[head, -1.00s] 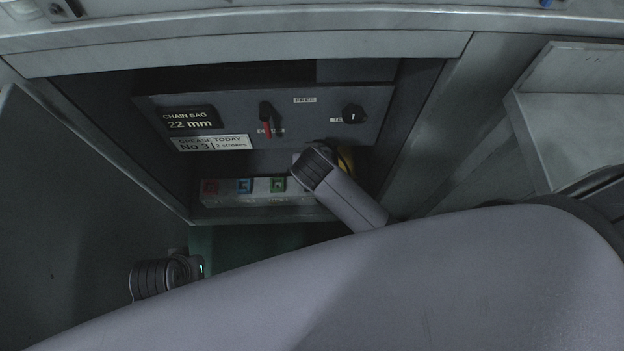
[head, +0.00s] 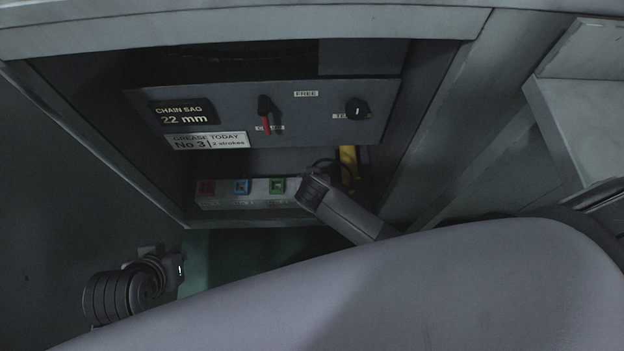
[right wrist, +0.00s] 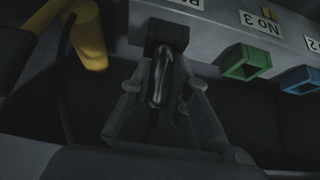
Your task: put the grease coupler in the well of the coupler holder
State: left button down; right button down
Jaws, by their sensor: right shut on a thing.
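My right gripper (right wrist: 158,100) is shut on the grease coupler (right wrist: 157,76), a slim greyish metal piece between its fingers in the dim right wrist view. A black square block (right wrist: 168,34), apparently the coupler holder, is just beyond the fingertips; I cannot tell whether the coupler is inside its well. In the head view my right wrist covers the strip's right end, hiding the coupler and holder. My left gripper (head: 172,269) is low at the left, away from the strip; its fingers are too unclear to tell open from shut.
Red (head: 206,188), blue (head: 241,187) and green (head: 277,186) square sockets line the pale strip (head: 240,201). A yellow cylinder (head: 348,165) with a dark hose stands beside my right wrist. A panel (head: 230,105) with a red lever and black knob hangs above. Cabinet walls enclose both sides.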

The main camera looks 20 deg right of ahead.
pick_arm(q)
jog(key=shift+w+r, duration=0.1)
jog(key=shift+w, duration=0.25)
pick_arm(e)
jog(key=shift+f, duration=0.1)
jog(key=c, duration=1.5)
grip_release()
pick_arm(q)
jog(key=shift+d, duration=0.1)
